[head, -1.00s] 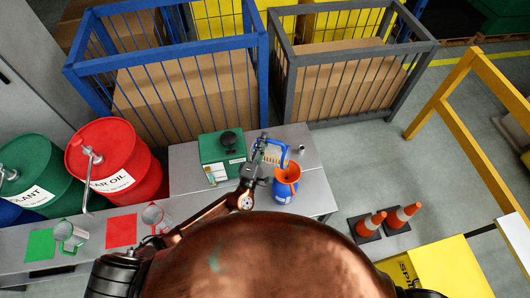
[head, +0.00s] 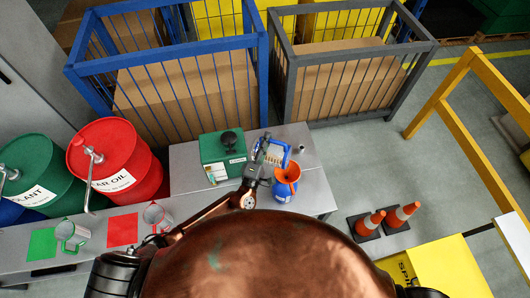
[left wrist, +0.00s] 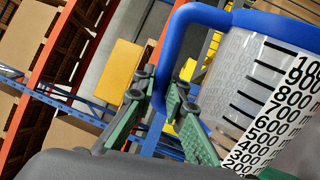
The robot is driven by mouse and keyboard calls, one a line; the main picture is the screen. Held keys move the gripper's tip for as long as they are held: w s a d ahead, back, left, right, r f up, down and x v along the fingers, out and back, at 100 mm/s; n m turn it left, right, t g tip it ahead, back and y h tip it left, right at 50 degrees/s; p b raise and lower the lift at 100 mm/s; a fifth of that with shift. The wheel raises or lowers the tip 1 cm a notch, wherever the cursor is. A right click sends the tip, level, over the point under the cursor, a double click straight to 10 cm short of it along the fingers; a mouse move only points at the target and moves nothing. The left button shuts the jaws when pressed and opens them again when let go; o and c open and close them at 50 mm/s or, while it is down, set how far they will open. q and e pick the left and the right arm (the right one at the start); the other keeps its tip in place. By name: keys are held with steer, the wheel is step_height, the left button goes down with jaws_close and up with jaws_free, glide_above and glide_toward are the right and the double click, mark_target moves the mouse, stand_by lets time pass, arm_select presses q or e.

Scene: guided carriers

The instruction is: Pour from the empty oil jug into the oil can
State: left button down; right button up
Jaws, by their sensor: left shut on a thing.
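My left gripper (head: 258,163) is shut on the blue handle of a clear measuring jug (head: 275,153). In the left wrist view the green-grey fingers (left wrist: 172,112) close around the blue handle (left wrist: 165,75), and the jug's clear wall (left wrist: 235,75) shows a black scale. No liquid shows in the visible part of the jug. The blue oil can (head: 282,192) stands on the bench with an orange funnel (head: 287,173) in its top. The jug is just behind the funnel in the head view; its exact tilt is hard to tell. My right gripper is not in view.
A green box (head: 222,152) stands left of the jug on the grey bench (head: 320,190). Red and green drums (head: 120,165) (head: 35,172) and wire cages (head: 165,60) stand behind. Cones (head: 400,214) are at right.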

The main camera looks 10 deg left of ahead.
mark_target(259, 143)
arm_select(q)
steer(key=shift+d+r, duration=0.2)
stand_by(0.5)
steer(key=shift+s+d+r+m+p, duration=0.1)
steer(key=shift+d+r+m+p, duration=0.05)
steer(key=shift+d+m+p, duration=0.2)
stand_by(0.9)
steer(key=a+f+n+b, duration=0.1)
steer(key=a+b, duration=0.1)
steer(key=w+a+f+n+b, duration=0.1)
steer(key=a+f+n+b, duration=0.1)
steer(key=b, duration=0.1)
steer(key=shift+f+n+y, duration=0.25)
steer(key=shift+f+y, duration=0.05)
steer(key=shift+a+b, duration=0.15)
steer(key=shift+b, duration=0.15)
steer(key=shift+r, duration=0.1)
steer(key=shift+w+a+n, duration=0.1)
steer(key=shift+n, duration=0.2)
